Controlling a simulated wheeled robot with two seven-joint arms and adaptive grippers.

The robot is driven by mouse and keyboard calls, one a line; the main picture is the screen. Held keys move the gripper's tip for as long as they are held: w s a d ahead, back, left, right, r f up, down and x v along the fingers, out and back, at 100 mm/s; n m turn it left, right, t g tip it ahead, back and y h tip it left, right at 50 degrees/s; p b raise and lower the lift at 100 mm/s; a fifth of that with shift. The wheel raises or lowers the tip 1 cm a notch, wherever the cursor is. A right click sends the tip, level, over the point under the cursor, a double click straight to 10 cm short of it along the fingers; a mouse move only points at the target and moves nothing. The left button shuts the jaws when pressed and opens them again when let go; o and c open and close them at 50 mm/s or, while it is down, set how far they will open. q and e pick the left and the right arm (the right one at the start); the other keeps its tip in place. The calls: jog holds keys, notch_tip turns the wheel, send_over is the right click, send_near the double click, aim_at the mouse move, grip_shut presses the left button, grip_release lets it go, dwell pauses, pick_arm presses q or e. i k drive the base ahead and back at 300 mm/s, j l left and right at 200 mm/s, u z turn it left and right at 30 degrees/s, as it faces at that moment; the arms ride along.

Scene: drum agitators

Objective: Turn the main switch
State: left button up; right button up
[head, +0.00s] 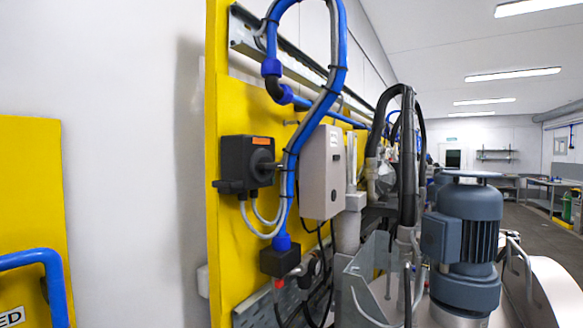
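The main switch (247,165) appears to be the black box with a dark rotary knob (262,167) on its front face. It is mounted on the yellow panel (232,240) left of the middle of the head view. A small orange label shows near its top, and grey cables leave its underside. The knob's exact angle is too small to tell. Neither of my grippers shows in the head view.
A grey control box (322,172) stands out right of the switch. A blue hose (338,50) loops down between them. A grey motor (467,235) and black hoses (407,160) fill the right side. Open floor (520,225) lies far right.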

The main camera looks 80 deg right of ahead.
aim_at(265, 166)
jog(key=z, duration=2.55)
jog(key=k+l+z, duration=0.15)
jog(key=l, duration=0.15)
